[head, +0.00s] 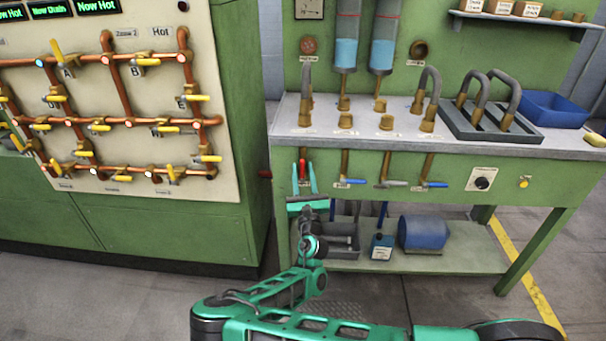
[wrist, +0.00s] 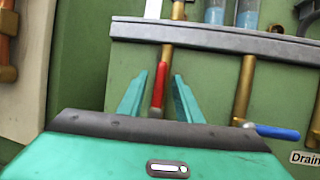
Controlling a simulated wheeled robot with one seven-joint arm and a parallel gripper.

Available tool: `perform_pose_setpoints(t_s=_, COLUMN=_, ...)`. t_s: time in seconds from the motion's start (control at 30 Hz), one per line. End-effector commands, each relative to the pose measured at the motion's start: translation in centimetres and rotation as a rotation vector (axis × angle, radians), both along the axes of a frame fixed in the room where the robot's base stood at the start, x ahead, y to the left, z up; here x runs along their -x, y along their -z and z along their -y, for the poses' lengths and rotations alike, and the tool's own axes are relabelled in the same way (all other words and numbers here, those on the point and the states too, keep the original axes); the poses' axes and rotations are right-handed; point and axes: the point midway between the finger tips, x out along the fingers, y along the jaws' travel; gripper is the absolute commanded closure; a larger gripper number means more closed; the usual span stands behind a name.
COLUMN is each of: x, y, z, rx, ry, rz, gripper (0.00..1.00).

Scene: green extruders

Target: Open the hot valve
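The hot valve has a red handle (head: 302,170) on a brass pipe below the left end of the bench top. In the wrist view the red handle (wrist: 158,88) hangs straight down, in line with its pipe (wrist: 166,55). My gripper (head: 304,180) is in front of this valve. In the wrist view its two green fingers (wrist: 157,98) stand apart, one on each side of the red handle. Gaps show between the handle and both fingers, so the gripper is open. The lower end of the handle is near the dark edge of my gripper.
Blue-handled valves (head: 350,182) (wrist: 277,132) and a grey-handled valve (head: 391,184) are to the right. The bench edge (head: 440,145) juts out above. A green cabinet with copper pipes (head: 130,122) stands left. A lower shelf (head: 450,262) holds a blue drum (head: 424,232).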

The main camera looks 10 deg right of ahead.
Motion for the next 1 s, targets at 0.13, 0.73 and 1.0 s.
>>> perform_pose_setpoints(t_s=0.13, x=0.6, y=0.3, z=-0.1, rx=0.0, ry=-0.001, rz=-0.001, gripper=0.68)
perform_pose_setpoints(t_s=0.73, x=9.1, y=3.9, z=0.3, rx=0.002, ry=0.0, rz=-0.002, gripper=0.68)
perform_pose_setpoints(t_s=1.0, x=9.9, y=4.2, z=0.3, rx=0.0, ry=0.0, rz=-0.001, gripper=0.68)
